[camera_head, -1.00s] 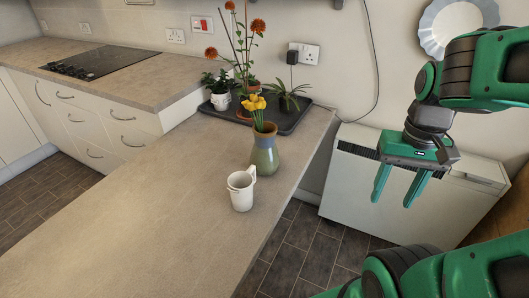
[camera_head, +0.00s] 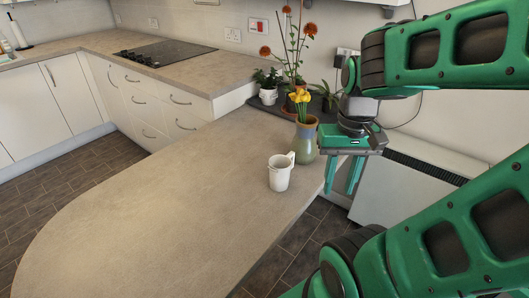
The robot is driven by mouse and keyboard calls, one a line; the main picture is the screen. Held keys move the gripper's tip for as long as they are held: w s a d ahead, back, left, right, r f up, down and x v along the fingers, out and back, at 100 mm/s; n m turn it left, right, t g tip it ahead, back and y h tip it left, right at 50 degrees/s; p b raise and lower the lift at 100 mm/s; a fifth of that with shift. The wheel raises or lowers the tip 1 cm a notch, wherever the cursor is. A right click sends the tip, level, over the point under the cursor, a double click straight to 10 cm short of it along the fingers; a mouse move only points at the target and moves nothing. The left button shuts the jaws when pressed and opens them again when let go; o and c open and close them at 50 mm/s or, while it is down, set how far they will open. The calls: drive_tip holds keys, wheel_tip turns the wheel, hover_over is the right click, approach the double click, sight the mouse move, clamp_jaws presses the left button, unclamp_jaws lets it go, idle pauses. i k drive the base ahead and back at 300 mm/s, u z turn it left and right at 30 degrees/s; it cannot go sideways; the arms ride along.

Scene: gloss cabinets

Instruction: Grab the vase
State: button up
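The vase (camera_head: 305,143) is green below with a brown band at its rim and holds yellow flowers (camera_head: 301,102). It stands upright on the grey counter, close to its right edge. My gripper (camera_head: 342,189) points down just right of the vase, with its two green fingers apart and nothing between them. In this view the gripper's body is beside the vase; whether they touch is hard to tell, but a gap seems to show.
A white mug (camera_head: 280,173) stands just in front of the vase. A dark tray (camera_head: 265,103) with several potted plants lies behind it. A white heater (camera_head: 405,205) stands right of the counter (camera_head: 165,205). The counter's left and front are clear.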

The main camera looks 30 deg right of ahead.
sight(303, 143)
drive_tip(key=u, duration=1.35)
drive_tip(key=k, duration=2.35)
drive_tip(key=z, duration=0.9)
drive_tip(key=i, duration=1.05)
drive_tip(key=u, duration=0.05)
